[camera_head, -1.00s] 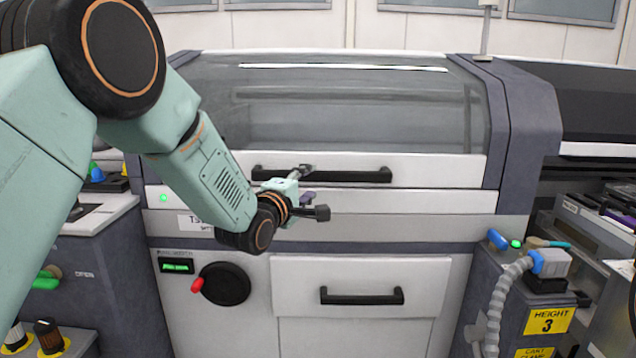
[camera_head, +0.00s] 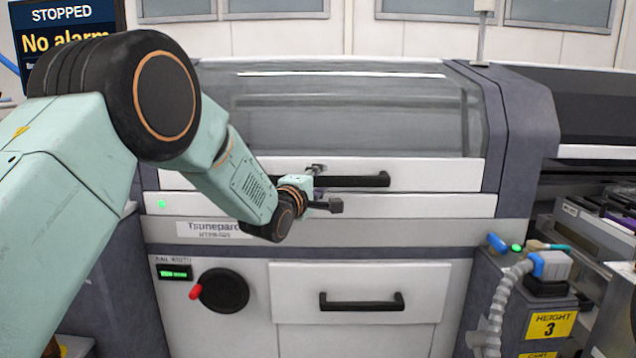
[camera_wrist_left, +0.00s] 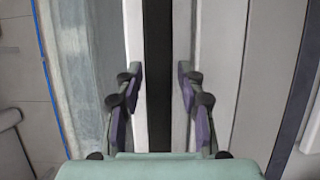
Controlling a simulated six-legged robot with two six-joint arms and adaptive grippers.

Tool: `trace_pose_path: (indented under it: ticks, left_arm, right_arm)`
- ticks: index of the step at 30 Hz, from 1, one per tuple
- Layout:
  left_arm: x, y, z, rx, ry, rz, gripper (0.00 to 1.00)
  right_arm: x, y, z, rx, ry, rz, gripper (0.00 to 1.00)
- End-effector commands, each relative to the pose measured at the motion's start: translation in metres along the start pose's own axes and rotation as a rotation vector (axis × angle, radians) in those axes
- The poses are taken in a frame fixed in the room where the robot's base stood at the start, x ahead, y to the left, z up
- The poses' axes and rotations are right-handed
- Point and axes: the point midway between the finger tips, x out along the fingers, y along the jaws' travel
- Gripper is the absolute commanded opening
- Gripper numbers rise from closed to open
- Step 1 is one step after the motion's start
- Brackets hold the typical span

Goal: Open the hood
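The hood (camera_head: 350,115) is a grey see-through cover with a white front strip, and it is down on the machine. Its black bar handle (camera_head: 360,181) runs across the white strip. My left gripper (camera_head: 328,187) is at the left-middle part of this handle. In the left wrist view the gripper (camera_wrist_left: 158,95) has its fingers wide apart, one on each side of the black handle (camera_wrist_left: 158,60), with gaps on both sides. The left end of the handle is hidden behind my gripper in the head view. My right gripper is not in view.
Below is a drawer with a black handle (camera_head: 362,301) and a dark round knob with a red grip (camera_head: 222,290). A blue-tipped hose (camera_head: 505,290) stands at the lower right beside a yellow label (camera_head: 551,324). A screen (camera_head: 65,28) reads "STOPPED, No alarm".

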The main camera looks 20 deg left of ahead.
Motion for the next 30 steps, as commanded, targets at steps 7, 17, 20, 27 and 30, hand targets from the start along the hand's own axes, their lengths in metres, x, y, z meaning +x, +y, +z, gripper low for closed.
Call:
trace_pose_path:
  ticks: [7, 17, 20, 27, 30]
  left_arm:
    - [-0.0001, 0.0000, 0.0003, 0.001, -0.001, 0.000, 0.15]
    - [-0.0002, -0.0002, -0.0004, -0.001, 0.001, 0.000, 0.00]
    - [-0.0002, -0.0002, -0.0005, -0.001, 0.001, 0.000, 0.00]
    - [-0.0004, 0.0001, -0.0008, -0.002, 0.002, -0.001, 0.00]
    - [-0.0009, 0.0023, -0.0007, -0.003, 0.002, -0.004, 0.00]
  right_arm:
    - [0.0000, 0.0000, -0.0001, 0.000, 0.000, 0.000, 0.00]
    - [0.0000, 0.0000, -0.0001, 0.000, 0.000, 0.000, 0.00]
    - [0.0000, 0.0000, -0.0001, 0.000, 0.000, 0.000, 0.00]
    - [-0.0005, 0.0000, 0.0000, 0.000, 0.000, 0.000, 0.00]
    - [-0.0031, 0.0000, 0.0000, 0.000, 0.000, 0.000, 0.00]
